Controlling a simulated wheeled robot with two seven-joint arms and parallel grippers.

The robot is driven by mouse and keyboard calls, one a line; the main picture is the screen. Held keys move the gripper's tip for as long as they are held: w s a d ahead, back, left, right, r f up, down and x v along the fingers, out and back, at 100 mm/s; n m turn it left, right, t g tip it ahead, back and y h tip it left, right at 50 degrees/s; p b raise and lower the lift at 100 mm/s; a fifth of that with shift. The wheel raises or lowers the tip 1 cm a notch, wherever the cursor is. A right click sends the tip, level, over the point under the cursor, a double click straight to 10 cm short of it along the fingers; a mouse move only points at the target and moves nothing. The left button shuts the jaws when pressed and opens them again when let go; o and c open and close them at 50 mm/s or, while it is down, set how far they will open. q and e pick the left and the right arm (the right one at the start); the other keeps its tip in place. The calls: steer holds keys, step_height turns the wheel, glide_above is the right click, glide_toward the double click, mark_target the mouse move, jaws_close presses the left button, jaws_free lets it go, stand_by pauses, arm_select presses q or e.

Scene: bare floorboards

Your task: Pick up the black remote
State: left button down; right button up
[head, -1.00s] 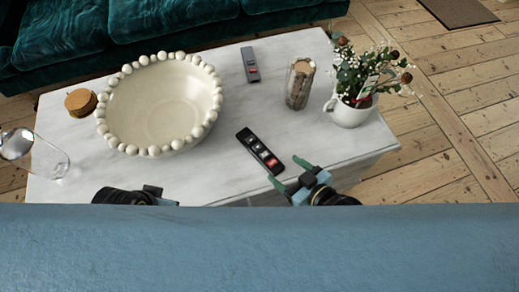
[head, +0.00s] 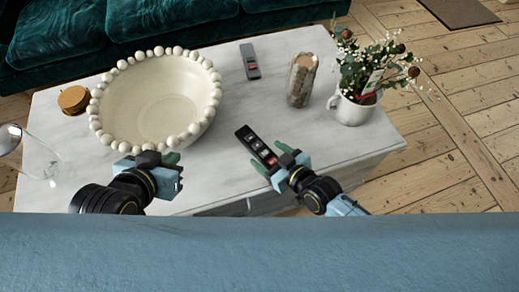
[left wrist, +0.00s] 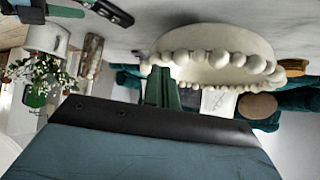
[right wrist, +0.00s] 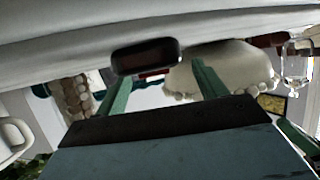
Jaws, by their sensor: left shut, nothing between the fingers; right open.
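A black remote (head: 257,147) with grey and red buttons lies on the marble table, right of the bowl in the head view. My right gripper (head: 277,167) is open at the remote's near end, its green fingers on either side of that end. In the right wrist view the remote's dark end (right wrist: 146,56) shows ahead, between the open fingers. My left gripper (head: 170,158) is shut and empty, just in front of the beaded bowl. A second, grey remote (head: 250,62) with a red button lies farther back on the table.
A cream bowl with a beaded rim (head: 152,102) fills the table's left half. A wooden-looking cylinder (head: 301,80) and a white mug of flowers (head: 353,108) stand at the right. A glass (head: 38,162) and cork coasters (head: 74,99) are at the left. A blue surface (head: 260,252) spans the front.

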mark_target(263, 151)
steer(key=b+x, duration=0.1)
steer(key=x, duration=0.2)
steer(key=shift+w+b, duration=0.2)
steer(key=shift+b, duration=0.15)
arm_select(q)
steer(key=w+d+r+t+h, duration=0.1)
steer(key=w+d+r+t, duration=0.1)
steer(key=w+r+t, duration=0.2)
step_height(263, 151, up, 3)
steer(key=shift+w+d+f+t+h, duration=0.2)
steer(key=shift+d+t+h, duration=0.2)
steer(key=shift+t, duration=0.3)
arm_select(e)
steer(key=c, duration=1.1)
arm_select(q)
steer(key=shift+f, duration=0.1)
